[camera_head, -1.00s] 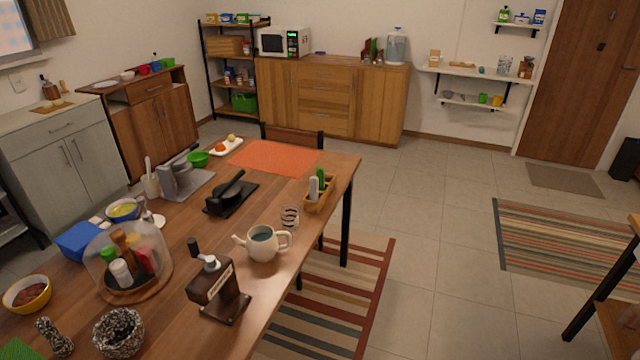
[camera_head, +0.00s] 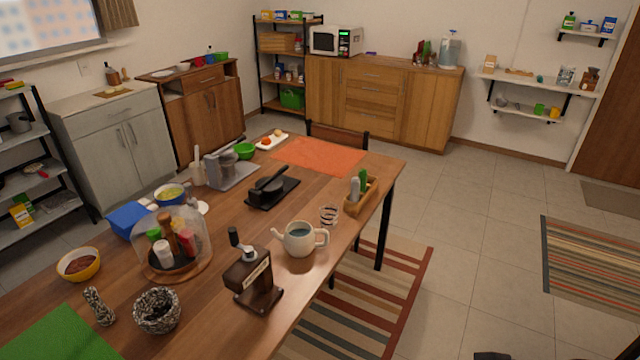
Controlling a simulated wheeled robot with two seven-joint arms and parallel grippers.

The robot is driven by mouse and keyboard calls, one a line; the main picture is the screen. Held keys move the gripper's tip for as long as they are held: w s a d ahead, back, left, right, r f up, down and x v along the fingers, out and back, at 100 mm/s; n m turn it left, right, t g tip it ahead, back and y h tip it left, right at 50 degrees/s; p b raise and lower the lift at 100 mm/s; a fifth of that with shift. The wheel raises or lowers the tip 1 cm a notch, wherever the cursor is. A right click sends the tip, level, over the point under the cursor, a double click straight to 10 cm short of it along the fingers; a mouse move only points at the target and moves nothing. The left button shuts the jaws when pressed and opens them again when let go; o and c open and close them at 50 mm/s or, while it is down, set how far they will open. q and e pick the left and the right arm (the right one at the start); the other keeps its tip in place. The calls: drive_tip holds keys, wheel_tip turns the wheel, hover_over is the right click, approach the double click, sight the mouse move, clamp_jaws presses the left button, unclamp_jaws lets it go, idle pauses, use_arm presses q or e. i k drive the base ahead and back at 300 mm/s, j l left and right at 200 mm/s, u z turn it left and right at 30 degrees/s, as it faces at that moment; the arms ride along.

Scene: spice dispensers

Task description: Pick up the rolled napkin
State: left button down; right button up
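I cannot make out a rolled napkin for certain. A small upright striped white-and-dark piece (camera_head: 329,214) stands on the dining table (camera_head: 220,312) behind the teapot; I cannot tell whether it is a cup or a roll. A wooden holder (camera_head: 351,210) near the table's right edge has a pale grey upright piece (camera_head: 354,188) and a green one (camera_head: 363,180) in it, too small to identify. Neither gripper can be made out. Dark shapes at the bottom right edge may be part of my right arm.
The cream teapot (camera_head: 299,240) and a dark wooden dispenser (camera_head: 252,280) stand near the table's right edge. A glass dome (camera_head: 207,240), a speckled bowl (camera_head: 157,311) and a black press (camera_head: 270,190) are further left. Tiled floor (camera_head: 465,215) is open to the right.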

sight(363, 173)
drive_tip(key=i+l+u, duration=0.15)
drive_tip(key=u, duration=0.2)
drive_tip(key=i+l+u, duration=0.1)
drive_tip(key=u, duration=0.3)
drive_tip(key=i+l+u, duration=0.1)
drive_tip(key=l+u, duration=0.25)
drive_tip(key=i+l+u, duration=0.25)
drive_tip(key=l, duration=0.55)
drive_tip(key=l+u, duration=0.25)
drive_tip(key=l, duration=0.6)
drive_tip(key=i+l+u, duration=0.1)
drive_tip(key=l+u, duration=0.15)
drive_tip(key=l, duration=2.25)
drive_tip(key=i, duration=0.1)
